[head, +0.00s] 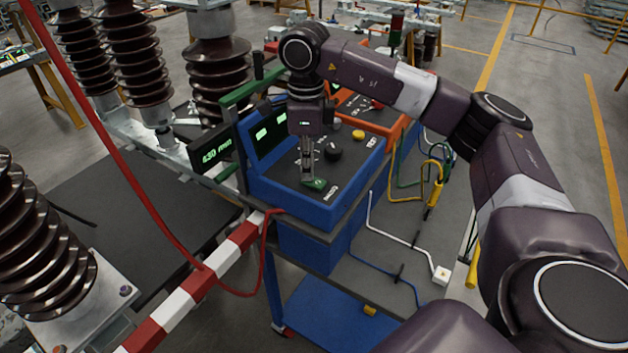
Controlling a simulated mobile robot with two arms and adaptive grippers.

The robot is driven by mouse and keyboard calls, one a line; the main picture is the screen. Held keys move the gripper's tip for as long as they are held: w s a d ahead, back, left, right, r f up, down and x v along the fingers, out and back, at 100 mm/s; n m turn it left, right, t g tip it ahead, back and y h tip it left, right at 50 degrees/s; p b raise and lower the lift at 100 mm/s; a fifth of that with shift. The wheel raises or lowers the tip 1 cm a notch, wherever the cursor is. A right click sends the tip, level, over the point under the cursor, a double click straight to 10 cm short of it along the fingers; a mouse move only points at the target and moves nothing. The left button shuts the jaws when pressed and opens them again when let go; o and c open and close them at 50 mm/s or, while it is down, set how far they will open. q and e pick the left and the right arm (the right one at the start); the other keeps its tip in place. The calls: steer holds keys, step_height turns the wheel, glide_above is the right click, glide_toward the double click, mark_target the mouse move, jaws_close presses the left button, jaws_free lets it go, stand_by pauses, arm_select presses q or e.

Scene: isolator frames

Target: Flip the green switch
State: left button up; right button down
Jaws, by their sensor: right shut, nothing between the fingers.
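The green switch (316,184) is a small green piece on the black top panel of a blue control box (325,215), near the panel's front edge. My right gripper (308,176) points down over the panel, shut and empty. Its fingertips are right at the green switch and partly cover it; I cannot tell whether they touch it. Which way the switch is set is too small to tell. My left gripper is not in the head view.
A black knob (333,151) and a yellow button (358,134) sit on the same panel. An orange box (378,122) stands behind. Tall brown insulators (216,70) and a red-white barrier bar (205,280) are at the left. Cables lie at the right.

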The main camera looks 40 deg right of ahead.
steer(key=shift+r+p, duration=2.5)
steer(key=shift+r, duration=1)
steer(key=shift+f, duration=0.1)
